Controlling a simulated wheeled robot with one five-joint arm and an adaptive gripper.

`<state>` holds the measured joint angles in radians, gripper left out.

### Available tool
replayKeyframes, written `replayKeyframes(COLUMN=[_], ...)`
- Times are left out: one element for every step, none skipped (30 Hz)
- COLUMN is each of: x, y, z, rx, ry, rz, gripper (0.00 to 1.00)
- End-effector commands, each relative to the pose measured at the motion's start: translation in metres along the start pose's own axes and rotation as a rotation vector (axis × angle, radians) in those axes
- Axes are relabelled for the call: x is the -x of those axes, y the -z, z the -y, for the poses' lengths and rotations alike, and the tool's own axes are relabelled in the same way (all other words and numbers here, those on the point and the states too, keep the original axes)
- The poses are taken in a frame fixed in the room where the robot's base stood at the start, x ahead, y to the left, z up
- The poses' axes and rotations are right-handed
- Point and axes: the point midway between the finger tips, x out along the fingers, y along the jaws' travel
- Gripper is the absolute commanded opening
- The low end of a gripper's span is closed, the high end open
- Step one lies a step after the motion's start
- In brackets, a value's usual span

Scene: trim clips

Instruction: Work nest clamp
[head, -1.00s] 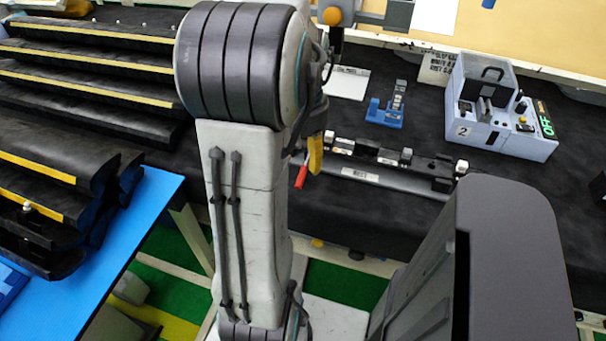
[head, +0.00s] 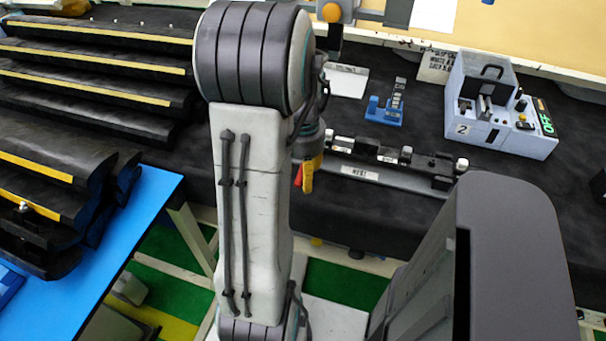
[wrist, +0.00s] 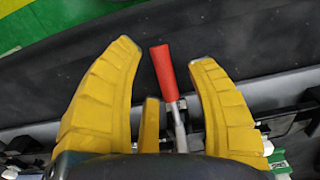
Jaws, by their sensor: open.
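The nest (head: 380,172) is a long grey fixture with dark blocks along it and a white label, lying at the front of the black bench. Its clamp has a red-tipped lever (wrist: 163,68), which shows in the wrist view between my yellow fingers. In the head view the red tip (head: 298,176) shows beside my gripper (head: 308,178), which is partly hidden by my arm. In the wrist view my gripper (wrist: 165,62) is open, with the lever between the fingers, nearer the right one; I see no clear contact. The clamp's base is hidden behind my gripper.
A light blue station box (head: 500,120) marked 2, with a green OFF display, stands at the right on the bench. A small blue stand (head: 384,113) is behind the nest. Black trays with yellow strips (head: 90,90) fill the left.

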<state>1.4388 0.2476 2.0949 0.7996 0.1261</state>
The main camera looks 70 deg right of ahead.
Motion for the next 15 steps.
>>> replayKeyframes(x=[-0.0036, -0.0048, -0.0061, -0.0068, -0.0074, -0.0078, -0.0080, -0.0081, -0.0082, -0.0081, -0.0081, -0.0081, -0.0081, -0.0080, -0.0080], y=[-0.0005, -0.0003, -0.0001, 0.0000, 0.0000, 0.0000, 0.0000, 0.0000, 0.0000, 0.0000, 0.0000, 0.0000, 0.0000, 0.0000, 0.0000], z=[-0.0001, 0.0000, 0.0000, 0.0000, 0.0000, 0.0000, 0.0000, 0.0000, 0.0000, 0.0000, 0.0000, 0.0000, 0.0000, 0.0000, 0.0000], rx=[0.000, 0.000, 0.000, 0.000, 0.001, 0.001, 0.001, 0.001, 0.001, 0.001, 0.001, 0.001, 0.001, 0.001, 0.001], ry=[0.000, 0.000, 0.000, 0.000, 0.000, 0.000, 0.000, 0.000, 0.000, 0.000, 0.000, 0.000, 0.000, 0.000, 0.000], rz=[0.002, 0.001, 0.000, 0.000, 0.000, 0.000, -0.001, -0.001, -0.001, -0.001, -0.001, -0.001, -0.001, -0.001, 0.000], gripper=[0.51, 0.51, 0.51, 0.51, 0.51, 0.51, 0.51, 0.51, 0.51, 0.51, 0.51, 0.51, 0.51, 0.54, 0.51])
